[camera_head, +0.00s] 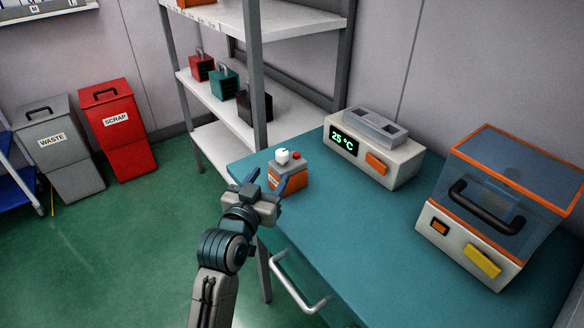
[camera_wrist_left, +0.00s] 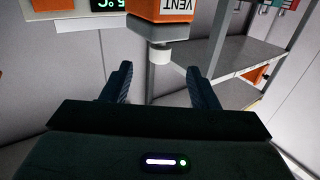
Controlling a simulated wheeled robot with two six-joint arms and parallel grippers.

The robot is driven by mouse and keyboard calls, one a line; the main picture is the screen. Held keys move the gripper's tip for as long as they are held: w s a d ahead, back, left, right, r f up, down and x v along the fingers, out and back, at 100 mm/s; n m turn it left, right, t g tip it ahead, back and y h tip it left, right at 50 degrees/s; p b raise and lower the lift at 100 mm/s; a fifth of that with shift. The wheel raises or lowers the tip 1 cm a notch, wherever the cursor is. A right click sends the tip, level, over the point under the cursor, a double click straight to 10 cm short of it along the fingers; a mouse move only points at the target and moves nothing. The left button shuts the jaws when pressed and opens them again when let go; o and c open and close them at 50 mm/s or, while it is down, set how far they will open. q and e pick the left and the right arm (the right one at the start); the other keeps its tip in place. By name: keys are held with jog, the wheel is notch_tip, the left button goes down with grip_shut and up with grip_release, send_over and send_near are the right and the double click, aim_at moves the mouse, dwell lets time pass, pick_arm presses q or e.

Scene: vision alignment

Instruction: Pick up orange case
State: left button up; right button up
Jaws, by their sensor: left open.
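The orange case (camera_head: 195,3) sits on the top shelf board in the head view, cut off by the upper edge. In the left wrist view, which is upside down, an orange piece (camera_wrist_left: 261,73) shows on the shelf at the right; it looks like the same case. My left gripper (camera_head: 266,183) is open and empty at the table's left edge, well away from the case. Its two fingers also show apart in the left wrist view (camera_wrist_left: 161,86). My right gripper is not in view.
An orange-and-grey box (camera_head: 288,175) with a white knob stands just beyond my left gripper on the teal table (camera_head: 350,225). A temperature unit (camera_head: 375,150) and a clear-lidded machine (camera_head: 500,200) stand farther right. Red, green and black cases fill the middle shelf (camera_head: 240,122).

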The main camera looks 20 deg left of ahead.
aim_at(279, 161)
pick_arm(q)
jog(key=w, duration=0.4)
jog(key=shift+d, duration=0.15)
jog(key=shift+w+d+p, duration=0.15)
jog(key=shift+w+p, duration=0.75)
jog(key=shift+w, duration=1.65)
jog(key=shift+r, duration=0.1)
grip_shut()
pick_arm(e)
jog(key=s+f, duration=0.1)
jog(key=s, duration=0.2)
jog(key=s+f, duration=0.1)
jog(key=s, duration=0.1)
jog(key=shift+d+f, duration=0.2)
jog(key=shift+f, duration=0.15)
